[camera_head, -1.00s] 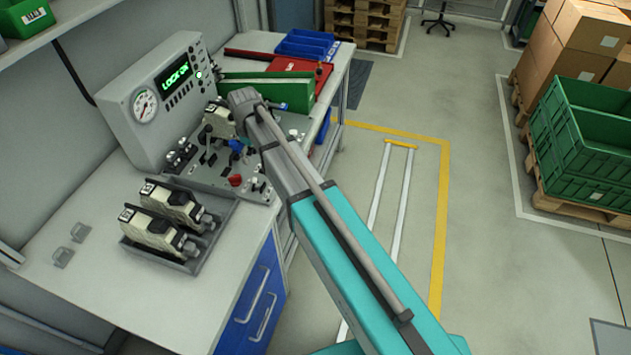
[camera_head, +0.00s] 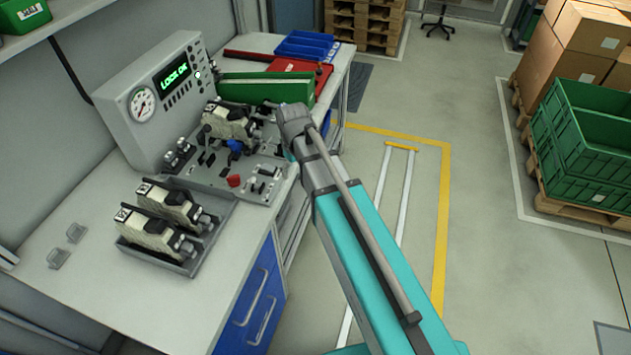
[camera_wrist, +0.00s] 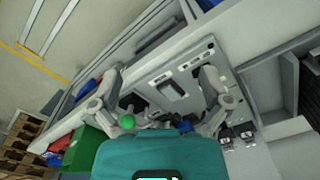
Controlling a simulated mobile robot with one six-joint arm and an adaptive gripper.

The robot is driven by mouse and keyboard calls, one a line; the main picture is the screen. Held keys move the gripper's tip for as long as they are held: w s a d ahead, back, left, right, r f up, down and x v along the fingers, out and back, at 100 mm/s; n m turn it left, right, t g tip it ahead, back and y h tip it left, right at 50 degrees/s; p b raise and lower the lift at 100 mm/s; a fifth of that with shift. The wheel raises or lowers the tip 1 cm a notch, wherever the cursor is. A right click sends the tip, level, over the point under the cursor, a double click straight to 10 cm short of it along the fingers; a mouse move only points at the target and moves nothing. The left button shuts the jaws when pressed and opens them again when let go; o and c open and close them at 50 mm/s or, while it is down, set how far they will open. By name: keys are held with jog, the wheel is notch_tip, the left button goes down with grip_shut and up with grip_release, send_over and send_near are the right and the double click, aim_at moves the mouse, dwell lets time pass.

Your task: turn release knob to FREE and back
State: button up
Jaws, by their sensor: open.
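The control panel (camera_head: 215,172) lies on the bench in front of a grey console (camera_head: 150,100). A blue knob (camera_head: 235,147) and a red knob (camera_head: 234,181) stand on it, among dark levers and switches; I cannot tell from any label which is the release knob. A beige and black valve unit (camera_head: 228,122) sits at the panel's back. The green display (camera_head: 174,77) seems to read LOCK OK. My gripper is mostly hidden behind my wrist in the head view, at the panel's right edge. In the wrist view my gripper (camera_wrist: 161,78) is open and empty above the panel (camera_wrist: 182,62).
A tray (camera_head: 208,246) with two similar units (camera_head: 158,232) stands at the front left. A green bin (camera_head: 268,88), a red case (camera_head: 300,68) and blue trays (camera_head: 306,44) lie at the bench's back.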

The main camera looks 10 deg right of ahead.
jog(key=s+d+f+m+b, duration=0.1)
jog(key=s+d+m, duration=0.1)
jog(key=s+d, duration=0.2)
jog(key=shift+d, duration=0.5)
jog(key=s+d+m, duration=0.3)
jog(key=s+d, duration=0.3)
jog(key=s, duration=0.1)
jog(key=shift+d, duration=0.15)
jog(key=shift+w, duration=0.1)
dwell(0.3)
